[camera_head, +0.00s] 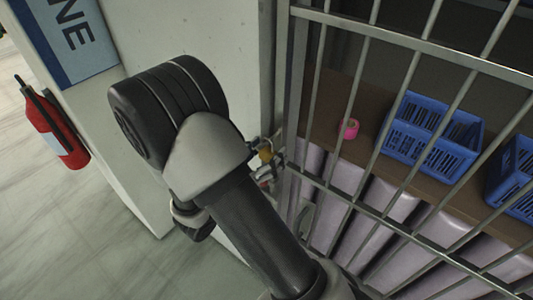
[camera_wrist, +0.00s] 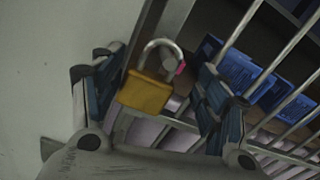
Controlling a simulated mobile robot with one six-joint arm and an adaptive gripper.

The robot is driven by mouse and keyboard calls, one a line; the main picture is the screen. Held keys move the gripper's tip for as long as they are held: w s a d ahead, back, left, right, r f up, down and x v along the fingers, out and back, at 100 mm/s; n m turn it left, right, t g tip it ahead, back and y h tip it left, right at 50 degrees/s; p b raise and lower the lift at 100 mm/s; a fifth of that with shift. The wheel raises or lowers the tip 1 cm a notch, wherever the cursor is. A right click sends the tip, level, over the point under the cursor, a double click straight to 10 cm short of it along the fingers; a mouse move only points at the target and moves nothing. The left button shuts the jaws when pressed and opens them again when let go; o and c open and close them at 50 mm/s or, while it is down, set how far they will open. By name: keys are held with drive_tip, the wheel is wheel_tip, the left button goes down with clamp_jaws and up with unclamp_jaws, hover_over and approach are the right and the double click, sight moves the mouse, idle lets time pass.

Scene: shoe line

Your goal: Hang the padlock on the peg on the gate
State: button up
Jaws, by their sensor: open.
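The padlock has a brass body (camera_wrist: 145,93) and a silver shackle (camera_wrist: 162,44). It hangs with the shackle up, slightly tilted, in front of the gate post (camera_wrist: 172,20). A small grey end that looks like the peg (camera_wrist: 168,70) shows inside the shackle, partly hidden by the padlock. My gripper (camera_wrist: 158,72) is open, with its fingers on either side of the padlock. The left finger is close to the body; I cannot tell if it touches. A clear gap shows on the right. In the head view the padlock (camera_head: 266,154) is small beside the gate (camera_head: 292,120), and my arm hides most of the gripper.
Behind the gate bars, a shelf (camera_head: 335,133) holds blue crates (camera_head: 425,160) and a pink roll (camera_head: 348,128). A pale wall (camera_head: 210,40) stands left of the gate. A red fire extinguisher (camera_head: 52,128) hangs farther left, with open floor (camera_head: 60,230) below.

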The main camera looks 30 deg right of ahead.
wheel_tip(320, 180, up, 10)
drive_tip(key=shift+f, duration=0.15)
idle(0.3)
